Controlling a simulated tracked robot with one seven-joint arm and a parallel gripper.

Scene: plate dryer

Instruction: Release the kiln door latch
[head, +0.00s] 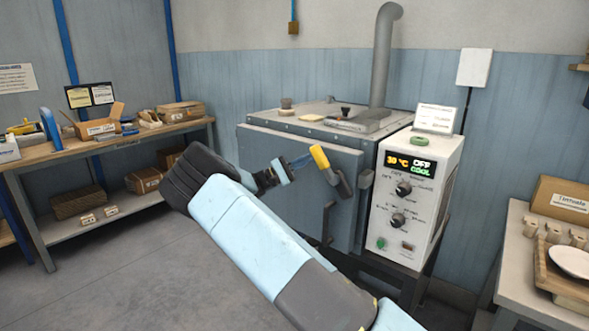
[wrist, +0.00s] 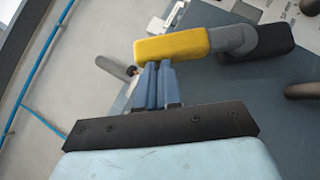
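The kiln (head: 300,120) stands against the back wall with its grey door (head: 260,150) closed. The latch on the door has a yellow grip (head: 319,157) on a grey lever (head: 340,185); the lever slants down to the right from the grip. In the wrist view the yellow grip (wrist: 172,46) lies crosswise just beyond my fingertips. My gripper (head: 303,160) is at the left side of the grip. Its blue fingers (wrist: 157,72) are close together with nothing visible between them. The tips meet the near edge of the grip; I cannot tell whether they touch.
The control box (head: 418,195) right of the door reads 30 °C, OFF, COOL. A dark door handle (head: 327,222) hangs below the latch. A shelf bench (head: 60,153) is at left, a table (head: 520,262) with a tray at right. The floor at left is clear.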

